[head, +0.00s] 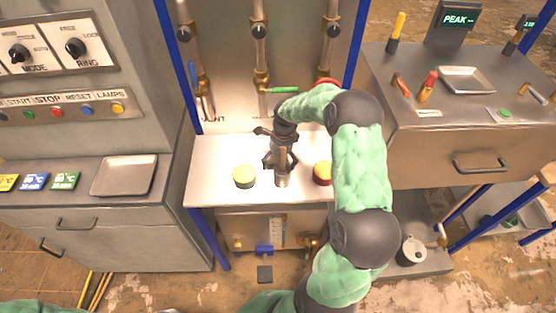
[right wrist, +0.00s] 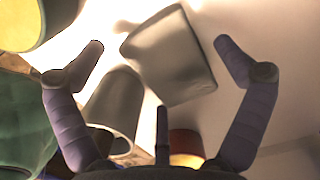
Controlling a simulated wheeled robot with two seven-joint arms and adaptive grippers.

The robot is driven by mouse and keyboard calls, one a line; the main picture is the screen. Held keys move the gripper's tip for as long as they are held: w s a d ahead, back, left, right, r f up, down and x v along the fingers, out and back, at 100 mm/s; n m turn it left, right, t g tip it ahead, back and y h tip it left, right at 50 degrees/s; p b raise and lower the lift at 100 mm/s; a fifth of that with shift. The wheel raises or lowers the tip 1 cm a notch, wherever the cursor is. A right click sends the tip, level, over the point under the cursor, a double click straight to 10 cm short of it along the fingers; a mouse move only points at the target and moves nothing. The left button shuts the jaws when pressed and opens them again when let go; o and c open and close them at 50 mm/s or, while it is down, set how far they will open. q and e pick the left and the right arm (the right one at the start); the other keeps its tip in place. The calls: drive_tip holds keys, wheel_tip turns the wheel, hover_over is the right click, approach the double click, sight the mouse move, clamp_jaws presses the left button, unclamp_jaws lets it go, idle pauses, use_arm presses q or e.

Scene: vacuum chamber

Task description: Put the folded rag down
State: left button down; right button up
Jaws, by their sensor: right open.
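My right gripper (head: 280,162) points down over the white bench top of the middle station, with its fingers spread. In the right wrist view the gripper (right wrist: 160,50) is open, and a grey squarish piece (right wrist: 172,62) with soft edges shows between its fingertips, with gaps on both sides. This piece looks like the folded rag, and I cannot tell whether it touches the bench. In the head view it is hidden by the gripper or cannot be picked out. My left gripper is not in view.
A grey hollow cylinder (right wrist: 113,105) stands close to the gripper. Pipes with valves (head: 260,75) rise behind. The bench's front left corner (head: 205,192) is clear.

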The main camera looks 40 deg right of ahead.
wheel_tip(320, 180, up, 12)
drive_tip(key=s+d+p, duration=0.1)
drive_tip(key=p, duration=0.2)
drive_tip(key=shift+f, duration=0.1)
idle(0.4)
